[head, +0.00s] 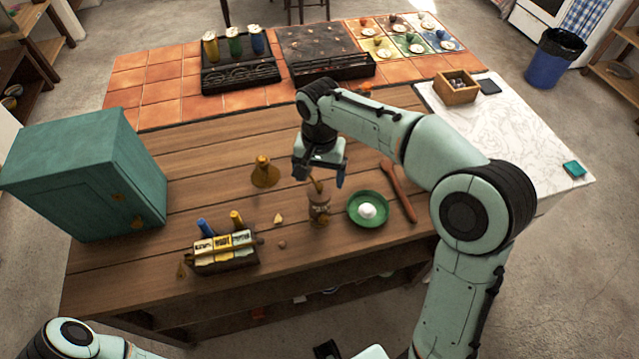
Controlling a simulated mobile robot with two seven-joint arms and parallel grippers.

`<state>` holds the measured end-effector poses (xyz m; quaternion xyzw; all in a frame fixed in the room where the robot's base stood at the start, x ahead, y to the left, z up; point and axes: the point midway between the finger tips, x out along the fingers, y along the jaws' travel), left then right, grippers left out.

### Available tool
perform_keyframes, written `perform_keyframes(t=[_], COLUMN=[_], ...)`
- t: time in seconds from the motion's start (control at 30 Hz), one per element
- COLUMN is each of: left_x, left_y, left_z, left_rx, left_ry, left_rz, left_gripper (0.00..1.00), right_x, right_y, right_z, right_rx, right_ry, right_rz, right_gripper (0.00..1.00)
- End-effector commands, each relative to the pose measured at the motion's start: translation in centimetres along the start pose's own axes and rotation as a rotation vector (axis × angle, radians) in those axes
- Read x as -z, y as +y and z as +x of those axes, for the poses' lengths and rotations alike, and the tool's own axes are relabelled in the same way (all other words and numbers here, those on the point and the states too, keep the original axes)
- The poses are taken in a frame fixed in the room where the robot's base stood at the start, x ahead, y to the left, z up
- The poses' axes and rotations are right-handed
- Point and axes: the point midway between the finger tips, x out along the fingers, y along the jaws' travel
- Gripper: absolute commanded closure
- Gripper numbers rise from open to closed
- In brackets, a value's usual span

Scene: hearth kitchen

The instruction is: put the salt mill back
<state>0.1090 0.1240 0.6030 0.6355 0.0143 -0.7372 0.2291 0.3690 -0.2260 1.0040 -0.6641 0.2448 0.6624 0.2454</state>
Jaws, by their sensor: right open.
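A small brown mill-like object with a pale handle on top, which looks like the salt mill (319,210), stands on the wooden table left of the green dish. My right gripper (320,176) is open, with its fingers pointing down just above and behind this object's top. I cannot tell whether they touch. A caddy (226,262) with pale and yellow blocks and blue and yellow handles stands to the left. My left arm shows only at the bottom left edge; its gripper is out of view.
A green dish (382,217) holds a white ball (368,211), with a wooden utensil (398,190) to its right. A brass bell-shaped thing (265,174) stands behind left. A teal cabinet (85,175) fills the left end. Small pieces lie near the caddy.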

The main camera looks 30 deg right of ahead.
Motion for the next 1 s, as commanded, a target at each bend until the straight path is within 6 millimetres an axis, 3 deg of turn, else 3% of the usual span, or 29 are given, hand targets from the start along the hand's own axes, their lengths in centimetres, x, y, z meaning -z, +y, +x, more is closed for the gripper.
perform_keyframes(t=[0.1, 0.3, 1.0], left_x=[0.2, 0.4, 0.4], left_y=[0.3, 0.5, 0.5], left_z=[-0.6, -1.1, -1.1], left_rx=[-0.001, -0.002, -0.002], left_ry=[0.004, 0.006, 0.006], left_rz=[0.001, 0.002, 0.002], left_gripper=[0.36, 0.36, 0.36], right_x=[0.1, 0.0, 0.0], right_y=[-0.1, -0.1, 0.0], right_z=[-2.7, -4.9, -5.3], right_rx=[0.004, 0.001, -0.001], right_ry=[0.003, 0.001, -0.001], right_rz=[-0.001, 0.000, 0.000], right_gripper=[0.12, 0.12, 0.12])
